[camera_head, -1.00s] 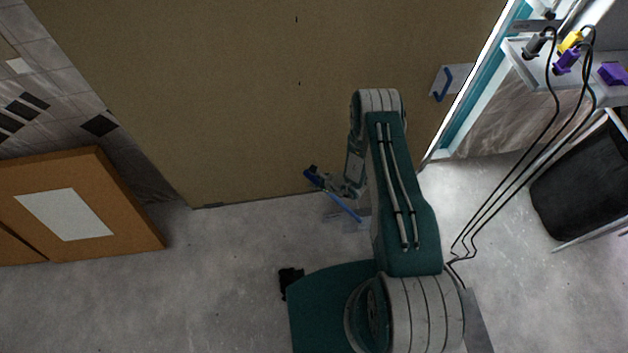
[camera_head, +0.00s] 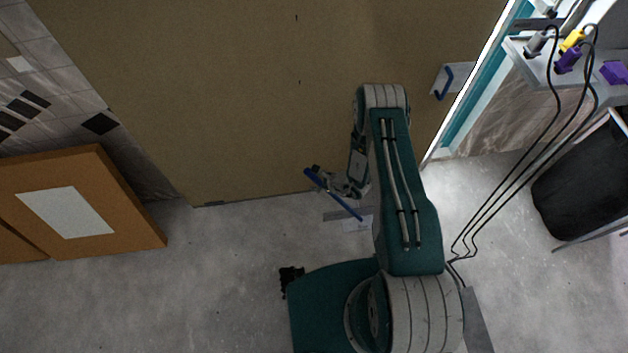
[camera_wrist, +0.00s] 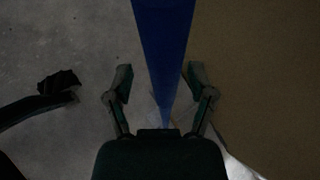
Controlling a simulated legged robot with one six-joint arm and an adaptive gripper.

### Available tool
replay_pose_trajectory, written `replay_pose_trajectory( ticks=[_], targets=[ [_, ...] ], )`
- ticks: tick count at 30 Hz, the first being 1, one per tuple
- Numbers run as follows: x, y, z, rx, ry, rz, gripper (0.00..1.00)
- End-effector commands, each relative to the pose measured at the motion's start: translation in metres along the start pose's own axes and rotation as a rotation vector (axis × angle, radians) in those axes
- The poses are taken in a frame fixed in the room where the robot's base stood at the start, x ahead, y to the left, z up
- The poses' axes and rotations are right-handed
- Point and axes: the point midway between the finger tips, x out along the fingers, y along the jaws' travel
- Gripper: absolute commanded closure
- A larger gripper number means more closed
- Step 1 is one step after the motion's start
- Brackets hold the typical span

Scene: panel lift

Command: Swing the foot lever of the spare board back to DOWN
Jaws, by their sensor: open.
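The blue foot lever (camera_head: 345,206) is a straight bar at the foot of the large tan board (camera_head: 240,100). In the head view it slants from upper left to lower right above the floor. My gripper (camera_head: 318,176) is at its upper left part. In the wrist view the lever (camera_wrist: 163,55) runs between the two spread fingers of my gripper (camera_wrist: 158,82), with a gap visible on each side. The fingers are open and not closed on it. The lever's pivot and any DOWN marking cannot be made out.
A brown panel with a white sheet (camera_head: 66,212) stands at the left. A blue handle on a white plate (camera_head: 443,82) is at the tan board's right side. Cables (camera_head: 520,150) hang at the right beside a black bin (camera_head: 580,200). The floor (camera_head: 230,270) at front left is clear.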

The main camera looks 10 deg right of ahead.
Motion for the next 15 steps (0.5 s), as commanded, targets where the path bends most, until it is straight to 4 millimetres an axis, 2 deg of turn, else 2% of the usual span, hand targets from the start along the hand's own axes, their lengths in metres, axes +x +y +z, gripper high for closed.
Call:
replay_pose_trajectory(
  ticks=[9, 15],
  targets=[
    [-0.067, -0.001, 0.001, 0.002, 0.002, -0.003, 0.29],
    [-0.096, 0.001, 0.001, 0.000, 0.002, -0.001, 0.29]
  ],
)
